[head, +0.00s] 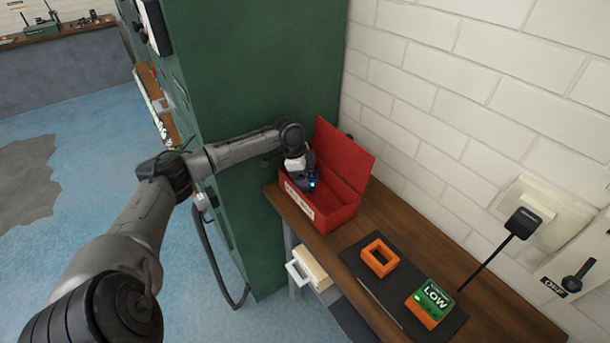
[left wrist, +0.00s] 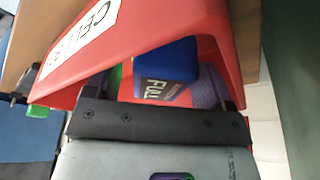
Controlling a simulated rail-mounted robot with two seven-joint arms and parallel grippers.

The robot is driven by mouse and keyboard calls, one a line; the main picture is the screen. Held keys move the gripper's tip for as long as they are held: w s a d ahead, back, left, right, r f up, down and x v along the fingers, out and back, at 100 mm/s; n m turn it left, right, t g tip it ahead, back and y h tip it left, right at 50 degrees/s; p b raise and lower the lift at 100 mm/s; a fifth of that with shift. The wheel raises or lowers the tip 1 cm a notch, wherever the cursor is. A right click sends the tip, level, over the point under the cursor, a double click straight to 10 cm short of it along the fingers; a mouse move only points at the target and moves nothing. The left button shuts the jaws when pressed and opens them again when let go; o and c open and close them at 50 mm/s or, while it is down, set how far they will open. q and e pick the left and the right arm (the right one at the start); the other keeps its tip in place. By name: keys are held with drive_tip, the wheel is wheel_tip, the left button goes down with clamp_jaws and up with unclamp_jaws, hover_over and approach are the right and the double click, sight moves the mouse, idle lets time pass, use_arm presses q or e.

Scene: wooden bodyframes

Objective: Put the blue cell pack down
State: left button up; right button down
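The red box (head: 325,218) stands open at the back end of the wooden bench, its lid raised. My left gripper (head: 302,180) reaches down over the box's left end. A dark blue cell pack (head: 312,178) with a small cyan light is at its fingers, around rim height. In the left wrist view the blue pack (left wrist: 165,60) is in front of my left gripper (left wrist: 165,92), inside the red box's walls (left wrist: 150,30). A "FULL" label shows beside it. Whether the fingers press on the pack cannot be made out. My right gripper is not in view.
A dark mat (head: 390,300) on the bench bears an empty orange frame (head: 380,258) and a green-and-orange "LOW" pack (head: 430,300). A tall green cabinet (head: 240,90) stands close left of the box, and a white brick wall (head: 450,100) behind it. A lever (head: 520,222) juts from the wall.

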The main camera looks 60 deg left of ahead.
use_arm(q)
drive_tip(key=shift+r, duration=0.1)
drive_tip(key=p+v, duration=0.1)
drive_tip(key=v, duration=0.6)
drive_tip(key=shift+r, duration=0.25)
idle(0.5)
idle(0.8)
